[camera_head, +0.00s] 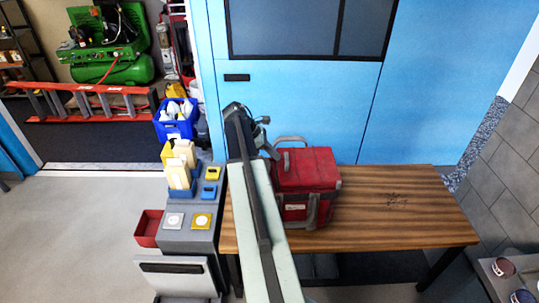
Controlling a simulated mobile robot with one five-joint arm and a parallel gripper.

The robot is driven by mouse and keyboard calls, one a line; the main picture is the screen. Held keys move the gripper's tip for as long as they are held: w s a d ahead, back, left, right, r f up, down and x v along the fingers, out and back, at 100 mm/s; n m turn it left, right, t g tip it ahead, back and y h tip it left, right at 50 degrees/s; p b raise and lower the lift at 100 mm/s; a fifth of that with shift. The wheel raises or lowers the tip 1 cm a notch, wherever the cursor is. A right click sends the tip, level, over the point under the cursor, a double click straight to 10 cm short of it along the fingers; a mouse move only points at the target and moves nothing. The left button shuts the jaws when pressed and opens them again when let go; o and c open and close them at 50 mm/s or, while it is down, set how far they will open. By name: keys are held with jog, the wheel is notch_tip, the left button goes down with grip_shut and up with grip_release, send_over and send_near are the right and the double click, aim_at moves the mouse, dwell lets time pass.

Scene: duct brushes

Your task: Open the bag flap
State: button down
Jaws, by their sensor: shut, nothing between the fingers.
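The red bag (306,189) with grey straps stands upright on the wooden table (400,205). Its top flap (310,162) lies across the top and looks closed. A grey handle (291,139) stands up at its back. My arm rises from the bottom of the view and hides the bag's left side. My gripper (267,140) is at the upper left of the bag, small and partly hidden by my arm. It is shut and holds nothing. I cannot tell whether it touches the bag.
A grey cart (190,215) with coloured bins and a red tray (148,228) stands left of the table. A blue cabinet wall (300,95) is behind it. The table's right half is clear. Round items sit on a surface (490,275) at the lower right.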

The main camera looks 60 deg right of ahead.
aim_at(279, 167)
jog(key=b+x, duration=0.1)
jog(key=x, duration=0.2)
jog(key=shift+f+b, duration=0.3)
jog(key=shift+b, duration=0.05)
jog(key=shift+r, duration=0.15)
